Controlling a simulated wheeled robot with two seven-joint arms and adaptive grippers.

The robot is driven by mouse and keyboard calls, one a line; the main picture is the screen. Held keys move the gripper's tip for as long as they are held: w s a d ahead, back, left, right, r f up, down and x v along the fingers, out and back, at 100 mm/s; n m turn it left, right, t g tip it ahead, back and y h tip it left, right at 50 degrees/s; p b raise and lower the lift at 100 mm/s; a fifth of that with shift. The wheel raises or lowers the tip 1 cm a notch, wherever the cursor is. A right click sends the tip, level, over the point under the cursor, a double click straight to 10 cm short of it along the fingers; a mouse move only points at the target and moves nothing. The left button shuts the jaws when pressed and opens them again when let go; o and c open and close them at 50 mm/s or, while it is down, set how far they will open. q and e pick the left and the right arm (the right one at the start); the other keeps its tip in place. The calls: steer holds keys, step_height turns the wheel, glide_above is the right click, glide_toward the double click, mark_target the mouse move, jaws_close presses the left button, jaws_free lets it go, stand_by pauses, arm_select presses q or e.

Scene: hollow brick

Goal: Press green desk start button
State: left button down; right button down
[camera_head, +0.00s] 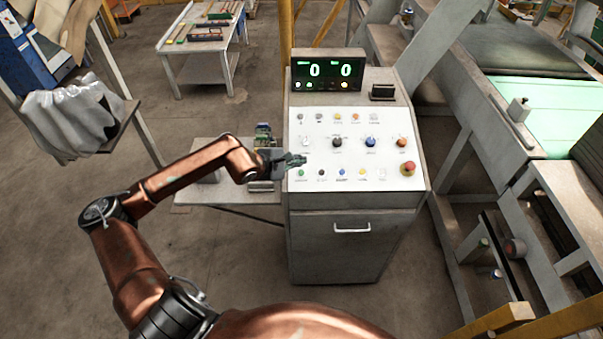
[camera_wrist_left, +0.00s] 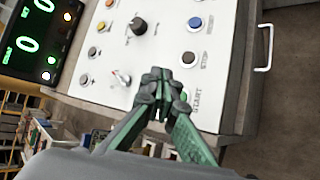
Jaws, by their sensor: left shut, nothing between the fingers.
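The green start button (camera_head: 301,173) is at the lower left of the white sloped panel on the grey control desk. In the left wrist view, the green button (camera_wrist_left: 184,96) shows beside the START label, partly covered by a finger. My left gripper (camera_head: 299,160) is shut and empty over the panel's left edge, just above the button in the head view. In the left wrist view the closed fingertips (camera_wrist_left: 158,78) lie to the left of the button. I cannot tell whether they touch the panel. My right gripper is not in view.
A red emergency button (camera_head: 408,168) sits at the panel's right, with several knobs and small buttons between. A display (camera_head: 328,71) showing two zeros stands at the desk's back. A low side table (camera_head: 226,194) is left of the desk; a metal machine frame stands right.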

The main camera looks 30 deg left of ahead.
arm_select(q)
steer(key=b, duration=0.2)
glide_above(301, 173)
steer(key=s, duration=0.2)
steer(key=f, duration=0.5)
steer(key=shift+w+d, duration=0.1)
steer(key=shift+d, duration=0.2)
steer(key=shift+w+a+f+b, duration=0.1)
steer(key=shift+w+f+b, duration=0.1)
steer(key=shift+f+b, duration=0.5)
steer(key=shift+r, duration=0.15)
steer(key=shift+w+f+b, duration=0.1)
steer(key=shift+f+b, duration=0.35)
steer(key=shift+b, duration=0.3)
steer(key=shift+a+f+b, duration=0.15)
steer(key=shift+f+b, duration=0.25)
steer(key=shift+b, duration=0.15)
stand_by(0.3)
steer(key=shift+r, duration=0.8)
